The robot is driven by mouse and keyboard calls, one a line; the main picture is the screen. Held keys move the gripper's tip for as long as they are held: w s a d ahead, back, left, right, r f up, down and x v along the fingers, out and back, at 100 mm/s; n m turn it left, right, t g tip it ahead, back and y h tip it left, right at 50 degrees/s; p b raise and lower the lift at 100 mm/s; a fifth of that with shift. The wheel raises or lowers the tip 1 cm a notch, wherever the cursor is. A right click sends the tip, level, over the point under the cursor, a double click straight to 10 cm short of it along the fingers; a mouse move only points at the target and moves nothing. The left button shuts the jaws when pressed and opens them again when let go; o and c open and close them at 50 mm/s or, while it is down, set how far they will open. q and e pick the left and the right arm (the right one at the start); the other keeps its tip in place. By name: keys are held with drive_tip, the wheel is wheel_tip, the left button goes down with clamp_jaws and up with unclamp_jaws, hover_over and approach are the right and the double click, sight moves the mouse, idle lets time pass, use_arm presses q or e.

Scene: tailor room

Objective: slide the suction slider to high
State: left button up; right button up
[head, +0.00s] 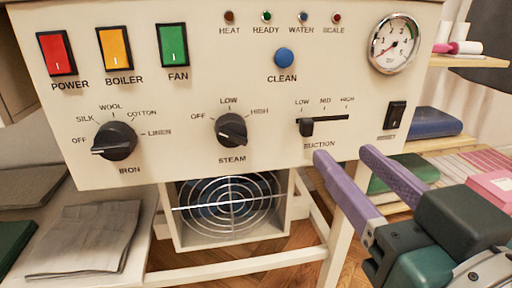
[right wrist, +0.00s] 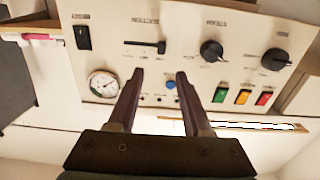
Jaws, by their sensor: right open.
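The suction slider (head: 306,127) is a black knob at the left, LOW end of its dark horizontal slot on the cream control panel (head: 180,160). LOW, MID and HIGH are marked above the slot. In the right wrist view the slider knob (right wrist: 161,47) shows upside down, beyond the fingertips. My right gripper (head: 340,152) has purple fingers, open and empty, below and to the right of the knob, apart from it. It also shows in the right wrist view (right wrist: 160,74). My left gripper is not in view.
The steam knob (head: 231,130) is left of the slider. A black reset switch (head: 395,115) and a pressure gauge (head: 393,44) are to its right. A fan grille (head: 230,202) and white frame legs are below. Shelves with fabrics (head: 432,122) stand at the right.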

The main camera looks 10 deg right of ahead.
sight(310, 126)
drive_tip(key=w+b, duration=0.1)
drive_tip(key=w, duration=0.2)
drive_tip(key=w+b, duration=0.1)
drive_tip(key=w, duration=0.2)
drive_tip(key=w+b, duration=0.1)
drive_tip(key=w, duration=0.3)
drive_tip(key=shift+a+f, duration=0.25)
drive_tip(key=shift+f, duration=0.1)
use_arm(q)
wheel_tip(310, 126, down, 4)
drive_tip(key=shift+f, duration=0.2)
use_arm(e)
drive_tip(key=c, duration=0.7)
clamp_jaws()
